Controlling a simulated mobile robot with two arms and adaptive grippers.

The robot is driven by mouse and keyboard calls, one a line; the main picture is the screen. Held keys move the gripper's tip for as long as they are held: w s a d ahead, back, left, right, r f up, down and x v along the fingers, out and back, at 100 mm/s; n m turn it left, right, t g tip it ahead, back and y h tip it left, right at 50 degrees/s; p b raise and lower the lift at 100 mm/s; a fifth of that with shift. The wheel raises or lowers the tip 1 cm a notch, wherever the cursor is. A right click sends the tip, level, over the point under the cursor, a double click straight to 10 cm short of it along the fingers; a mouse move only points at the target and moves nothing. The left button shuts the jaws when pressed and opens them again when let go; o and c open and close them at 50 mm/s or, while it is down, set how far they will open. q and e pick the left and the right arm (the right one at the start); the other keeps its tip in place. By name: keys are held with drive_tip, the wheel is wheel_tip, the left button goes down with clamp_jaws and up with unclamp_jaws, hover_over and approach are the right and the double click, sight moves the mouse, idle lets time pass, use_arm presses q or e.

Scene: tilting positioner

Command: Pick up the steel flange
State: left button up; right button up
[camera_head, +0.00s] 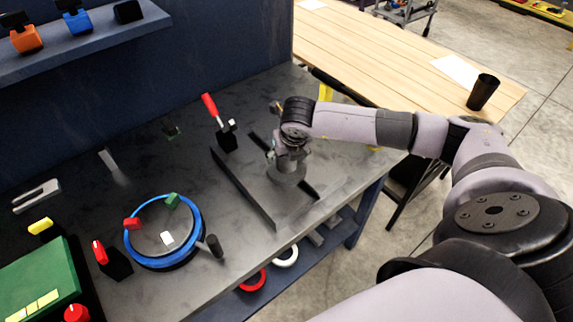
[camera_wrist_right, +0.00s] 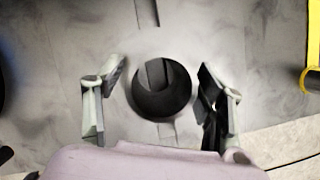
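The steel flange (camera_head: 288,178) is a grey disc lying on a dark grey slotted plate (camera_head: 240,190), over its long slot. In the right wrist view the flange (camera_wrist_right: 160,45) blends with the plate around it; its round dark bore is clear, and part of the slot shows through it. My right gripper (camera_head: 289,160) points down right over the flange. In its wrist view the right gripper (camera_wrist_right: 160,100) is open, with one finger on each side of the bore. Whether the fingers touch the flange rim I cannot tell. My left gripper is in neither view.
A red-handled clamp (camera_head: 225,130) stands just behind the plate. A blue-rimmed round dish (camera_head: 131,245) with small blocks and a green box (camera_head: 40,280) are on the bench to the left. A wooden table (camera_head: 380,60) with a black cup (camera_head: 482,92) stands behind right.

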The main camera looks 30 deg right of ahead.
clamp_jaws()
idle(0.7)
drive_tip(key=shift+w+r, duration=0.2)
drive_tip(key=shift+w, duration=0.05)
